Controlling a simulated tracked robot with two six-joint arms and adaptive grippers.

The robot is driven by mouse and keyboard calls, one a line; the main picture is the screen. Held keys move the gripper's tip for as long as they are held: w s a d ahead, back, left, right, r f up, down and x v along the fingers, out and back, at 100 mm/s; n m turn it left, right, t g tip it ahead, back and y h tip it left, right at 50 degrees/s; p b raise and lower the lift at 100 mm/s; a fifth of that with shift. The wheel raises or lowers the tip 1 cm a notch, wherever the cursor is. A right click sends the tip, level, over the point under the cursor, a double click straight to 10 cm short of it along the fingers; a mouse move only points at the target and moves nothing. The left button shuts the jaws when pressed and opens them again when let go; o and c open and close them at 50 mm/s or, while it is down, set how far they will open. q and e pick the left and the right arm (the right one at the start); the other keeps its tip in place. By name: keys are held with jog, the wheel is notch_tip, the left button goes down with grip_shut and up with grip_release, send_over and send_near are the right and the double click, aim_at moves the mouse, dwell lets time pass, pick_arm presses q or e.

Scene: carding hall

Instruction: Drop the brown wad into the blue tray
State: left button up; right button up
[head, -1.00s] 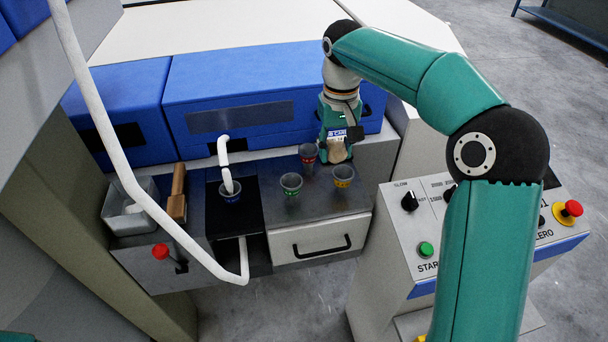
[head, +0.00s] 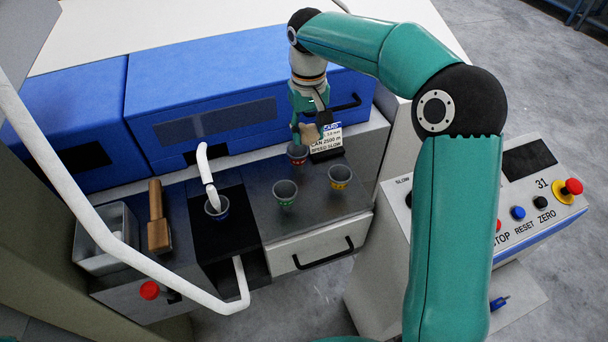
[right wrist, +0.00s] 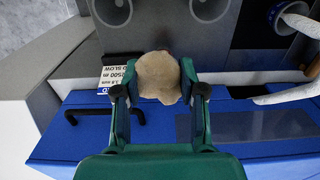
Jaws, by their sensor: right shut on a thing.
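In the right wrist view the wad (right wrist: 158,76) sits between the two fingers (right wrist: 158,95). No plain blue tray shows; a small grey cup with a blue band (head: 216,210) stands on the black plate under the white spout, left of the gripper. It also shows at the upper right of the right wrist view (right wrist: 293,18). My left gripper is not in view.
A white bent spout (head: 206,172) reaches over the blue-banded cup. A wooden-handled tool (head: 157,220), a grey bin (head: 106,248) and a label stand (head: 326,143) are nearby.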

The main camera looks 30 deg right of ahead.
send_over(304, 185)
notch_tip(304, 185, down, 12)
jog(key=shift+r+p, duration=0.2)
jog(key=shift+p, duration=0.15)
jog(key=shift+f+p, duration=0.3)
jog(key=shift+f, duration=1.8)
jog(key=o, duration=0.8)
